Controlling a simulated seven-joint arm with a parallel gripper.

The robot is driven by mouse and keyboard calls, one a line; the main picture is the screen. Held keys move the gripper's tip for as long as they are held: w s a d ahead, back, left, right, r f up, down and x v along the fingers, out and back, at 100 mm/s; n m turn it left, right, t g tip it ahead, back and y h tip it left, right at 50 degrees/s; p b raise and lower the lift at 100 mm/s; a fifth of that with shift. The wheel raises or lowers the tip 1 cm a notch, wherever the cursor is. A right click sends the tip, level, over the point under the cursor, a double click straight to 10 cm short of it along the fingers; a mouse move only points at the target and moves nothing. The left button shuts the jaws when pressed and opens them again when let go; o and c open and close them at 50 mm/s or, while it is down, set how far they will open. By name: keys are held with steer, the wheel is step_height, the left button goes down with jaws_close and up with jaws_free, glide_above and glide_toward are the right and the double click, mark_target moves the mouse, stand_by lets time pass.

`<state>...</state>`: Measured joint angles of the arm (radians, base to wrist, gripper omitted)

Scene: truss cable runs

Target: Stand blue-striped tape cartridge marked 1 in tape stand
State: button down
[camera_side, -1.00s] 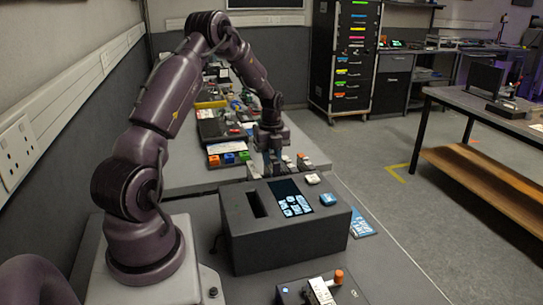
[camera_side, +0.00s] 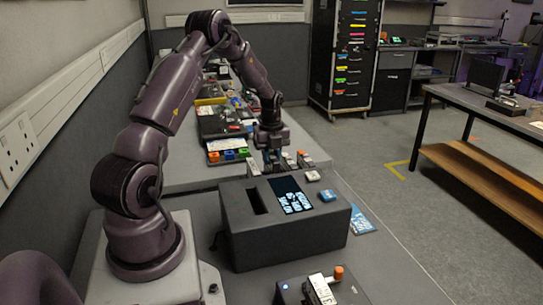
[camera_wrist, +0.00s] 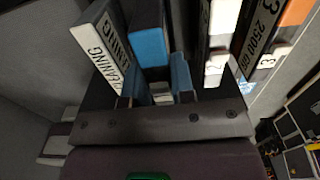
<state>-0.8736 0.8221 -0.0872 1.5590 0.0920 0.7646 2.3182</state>
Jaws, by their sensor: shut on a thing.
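The blue-striped cartridge (camera_wrist: 150,45) is dark with a blue band and a white label at its near end, in the wrist view. My gripper (camera_wrist: 155,92) has its blue fingertips shut on the near end of this cartridge. In the side view my gripper (camera_side: 271,160) points down behind the grey box, among a row of upright cartridges. The cartridge lies in line between a "CLEANING" cartridge (camera_wrist: 100,45) and a white-labelled cartridge marked 2 (camera_wrist: 217,50). The tape stand's base is mostly hidden, and I cannot tell whether the cartridge touches it.
A cartridge marked 3 with an orange end (camera_wrist: 265,40) stands at the right of the row. The grey box with a slot and screen (camera_side: 285,235) is in front of my gripper. Coloured blocks (camera_side: 228,155) lie to the left.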

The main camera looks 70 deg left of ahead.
steer(key=shift+f, duration=1.2)
stand_by(0.8)
steer(key=c, duration=0.6)
jaws_free()
steer(key=shift+o, duration=0.2)
steer(key=shift+r, duration=3.75)
